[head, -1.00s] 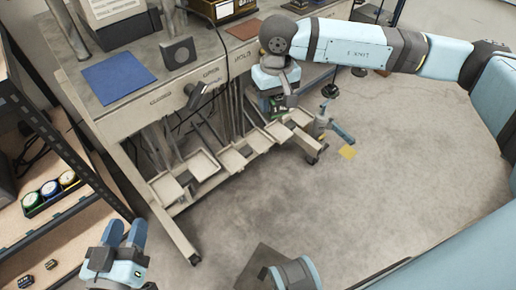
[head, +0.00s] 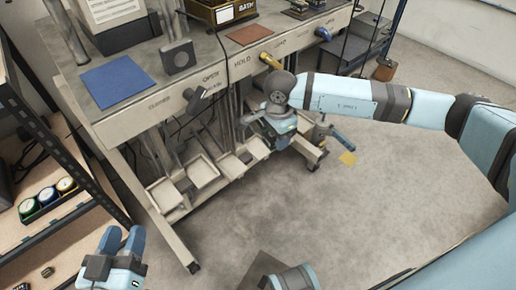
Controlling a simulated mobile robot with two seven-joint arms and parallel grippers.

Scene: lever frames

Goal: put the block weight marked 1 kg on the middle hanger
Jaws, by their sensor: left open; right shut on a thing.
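My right gripper (head: 280,140) is low in front of the bench, above the row of pale trays. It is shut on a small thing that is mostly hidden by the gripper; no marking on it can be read. My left gripper (head: 122,240) is open and empty at the lower left, fingers pointing up the picture. I cannot tell which hanger is the middle one. A small dark block (head: 47,271) lies on the lower left shelf, its marking unreadable.
The bench (head: 140,122) carries a blue mat (head: 118,81), a grey box-like device (head: 178,56) and front levers, one yellow (head: 270,60), one blue (head: 323,34). Pale trays (head: 201,172) sit below. Round tins (head: 47,195) stand on the left shelf.

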